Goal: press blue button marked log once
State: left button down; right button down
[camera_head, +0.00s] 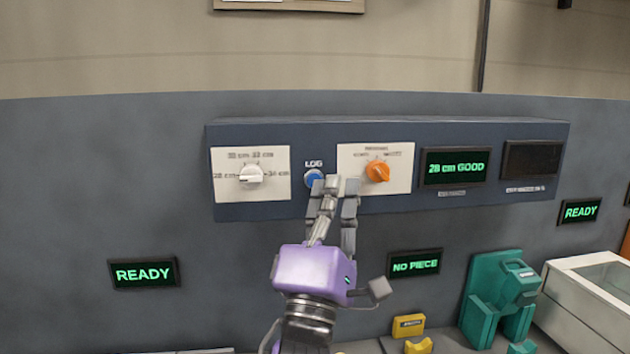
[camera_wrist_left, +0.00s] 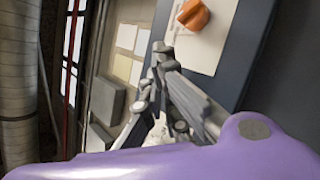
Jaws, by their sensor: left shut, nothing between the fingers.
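The blue button (camera_head: 313,178) sits under the label LOG (camera_head: 313,163) on the dark blue control panel (camera_head: 380,131). My left gripper (camera_head: 335,184) is shut and empty, with its fingertips at the lower right edge of the button, partly covering it. I cannot tell whether the fingertips touch the button. In the left wrist view the fingers (camera_wrist_left: 160,55) show close to the panel, and the button itself is not visible there. My right gripper is not in view.
A white knob (camera_head: 250,175) is left of the button and an orange knob (camera_head: 377,171) right of it. The display reading 28 cm GOOD (camera_head: 455,167) is further right. Below are READY (camera_head: 143,273) and NO PIECE (camera_head: 415,264) displays and a teal machine (camera_head: 490,300).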

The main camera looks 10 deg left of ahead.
pick_arm(q)
jog(key=shift+s+d, duration=0.35)
jog(key=shift+s, duration=0.4)
jog(key=shift+s+d, duration=0.3)
jog(key=shift+s, duration=0.5)
jog(key=shift+s+d, duration=0.35)
jog(key=shift+s, duration=0.4)
